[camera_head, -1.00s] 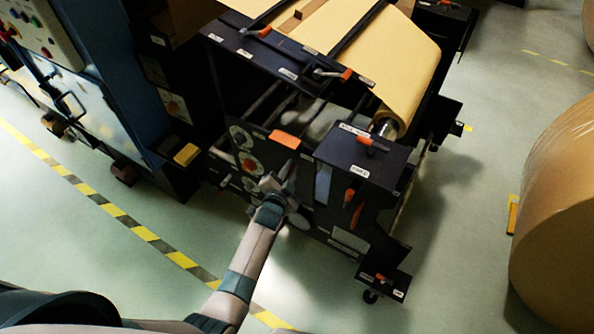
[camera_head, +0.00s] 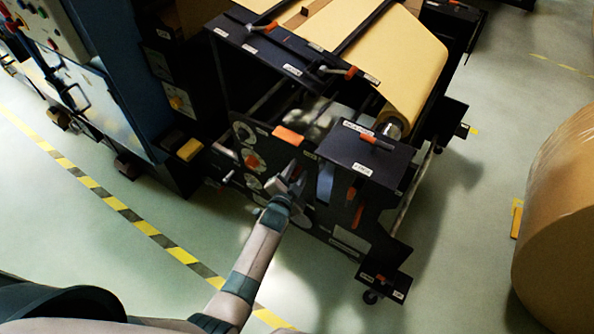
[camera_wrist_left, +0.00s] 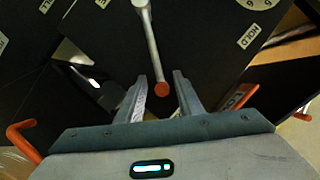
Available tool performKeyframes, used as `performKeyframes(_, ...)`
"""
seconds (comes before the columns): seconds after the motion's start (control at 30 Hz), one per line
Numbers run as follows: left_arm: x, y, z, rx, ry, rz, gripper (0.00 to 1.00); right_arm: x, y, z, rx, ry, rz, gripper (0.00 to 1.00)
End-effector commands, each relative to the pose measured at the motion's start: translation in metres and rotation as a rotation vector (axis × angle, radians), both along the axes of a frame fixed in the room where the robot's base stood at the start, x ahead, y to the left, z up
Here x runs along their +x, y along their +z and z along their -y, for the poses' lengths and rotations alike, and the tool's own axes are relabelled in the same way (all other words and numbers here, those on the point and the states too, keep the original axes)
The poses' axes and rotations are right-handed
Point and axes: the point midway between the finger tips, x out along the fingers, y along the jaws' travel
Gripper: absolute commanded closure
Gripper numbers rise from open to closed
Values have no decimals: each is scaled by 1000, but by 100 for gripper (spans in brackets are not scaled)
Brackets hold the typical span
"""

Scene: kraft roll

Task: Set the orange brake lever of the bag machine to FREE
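The bag machine's dark front end (camera_head: 345,235) carries several orange-tipped levers. My left gripper (camera_head: 292,182) is at its front panel, below the orange block. In the left wrist view my left gripper (camera_wrist_left: 160,76) is open, with a finger on each side of a grey-shafted lever (camera_wrist_left: 151,40) ending in a round orange tip (camera_wrist_left: 161,90). The tip lies between the fingers, with gaps visible on both sides. A HOLD label (camera_wrist_left: 262,22) is to the upper right of this lever. I cannot tell whether it is the brake lever. My right gripper is not in view.
Another orange handle (camera_wrist_left: 24,141) stands left of the gripper, and an orange part (camera_wrist_left: 241,96) is close on the right. A kraft roll (camera_head: 560,215) stands at the right. Open floor (camera_head: 455,240) lies between it and the machine.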

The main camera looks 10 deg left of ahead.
Motion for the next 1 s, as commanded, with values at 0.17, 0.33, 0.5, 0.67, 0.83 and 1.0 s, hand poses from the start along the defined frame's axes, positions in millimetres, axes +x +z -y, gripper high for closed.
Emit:
performKeyframes(0.17,1,1,0,1,0,3,67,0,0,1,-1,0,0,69)
performKeyframes(0.33,-2,3,0,1,0,4,67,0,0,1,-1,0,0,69)
performKeyframes(0.5,-12,5,-1,1,-1,4,67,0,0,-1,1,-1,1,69)
performKeyframes(0.67,-31,11,-3,2,0,4,67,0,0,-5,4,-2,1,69)
performKeyframes(0.83,-59,18,-5,1,-1,2,67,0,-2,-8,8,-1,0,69)
performKeyframes(1.0,-90,27,-8,2,-1,2,67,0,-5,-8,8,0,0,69)
